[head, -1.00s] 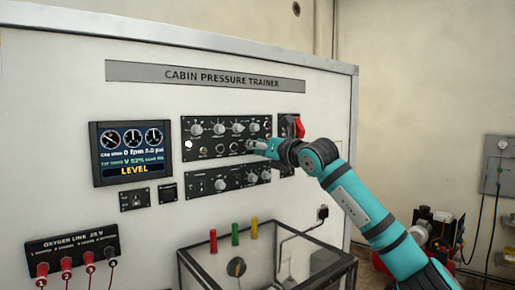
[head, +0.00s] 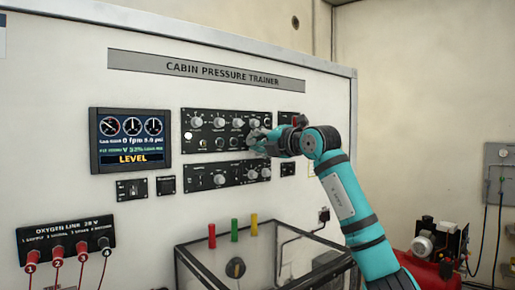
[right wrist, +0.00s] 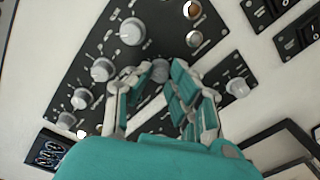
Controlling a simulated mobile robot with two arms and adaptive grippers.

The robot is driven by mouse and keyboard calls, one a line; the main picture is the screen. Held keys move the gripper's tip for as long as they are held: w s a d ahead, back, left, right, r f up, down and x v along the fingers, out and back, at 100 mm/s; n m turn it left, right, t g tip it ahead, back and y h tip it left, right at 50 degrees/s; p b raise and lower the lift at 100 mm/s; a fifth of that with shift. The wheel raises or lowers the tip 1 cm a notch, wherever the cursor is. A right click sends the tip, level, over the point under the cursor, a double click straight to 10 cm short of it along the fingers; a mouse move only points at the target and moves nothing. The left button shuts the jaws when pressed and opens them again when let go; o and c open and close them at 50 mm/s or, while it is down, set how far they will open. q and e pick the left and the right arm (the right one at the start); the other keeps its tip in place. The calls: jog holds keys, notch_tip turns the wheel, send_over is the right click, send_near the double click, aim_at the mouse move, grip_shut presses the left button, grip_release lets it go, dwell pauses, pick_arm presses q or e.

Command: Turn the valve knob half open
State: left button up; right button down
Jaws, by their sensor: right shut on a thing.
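My right gripper (head: 258,139) is at the lower right of the upper black control panel (head: 226,140). In the right wrist view its fingers (right wrist: 162,88) are closed around a grey round knob (right wrist: 160,70), which is partly hidden between them. I cannot read this knob's label or its pointer angle. Other grey knobs (right wrist: 132,30) stand in a row on the same panel, clear of the fingers. My left gripper is not in view.
A lower panel (head: 228,174) with its own knob (right wrist: 237,86) lies just beside the fingers. A display (head: 131,139) reading LEVEL is at left. Red, green and yellow posts (head: 234,230) and a dark-framed box (head: 250,250) are below.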

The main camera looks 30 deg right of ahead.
jog(key=shift+m+b, duration=0.4)
jog(key=shift+m, duration=1.2)
jog(key=shift+d, duration=0.1)
jog(key=c, duration=1.2)
grip_release()
jog(key=s, duration=1.2)
jog(key=shift+d+m, duration=0.3)
jog(key=shift+d, duration=0.1)
jog(key=shift+r, duration=0.15)
